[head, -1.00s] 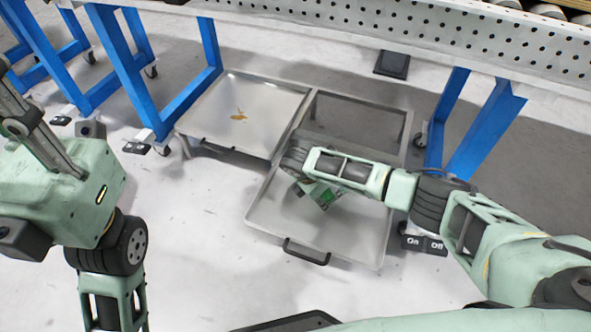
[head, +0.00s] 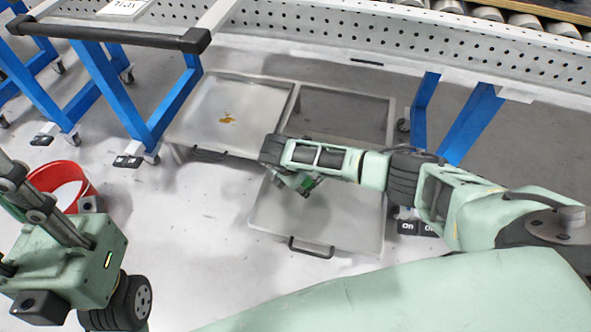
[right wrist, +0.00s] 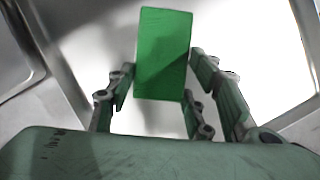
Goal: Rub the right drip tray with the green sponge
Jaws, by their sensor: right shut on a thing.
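The right drip tray (head: 345,226) is a shallow metal tray pulled out from under the table, with a dark handle at its front. No stain shows on its visible part. The left drip tray (head: 255,91) beside it has a yellow-brown stain (head: 227,120). My right gripper (head: 304,183) is over the right tray, shut on the green sponge (right wrist: 165,52), which points away from the fingers in the right wrist view. I cannot tell whether the sponge touches the tray; my arm hides part of it. My left gripper (head: 32,203) is at the left; its fingertips are unclear.
A red bucket (head: 84,178) stands on the floor at the left, partly behind my left arm. Blue table legs (head: 172,112) flank the trays. The perforated table edge (head: 330,39) runs above them. Floor in front of the trays is clear.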

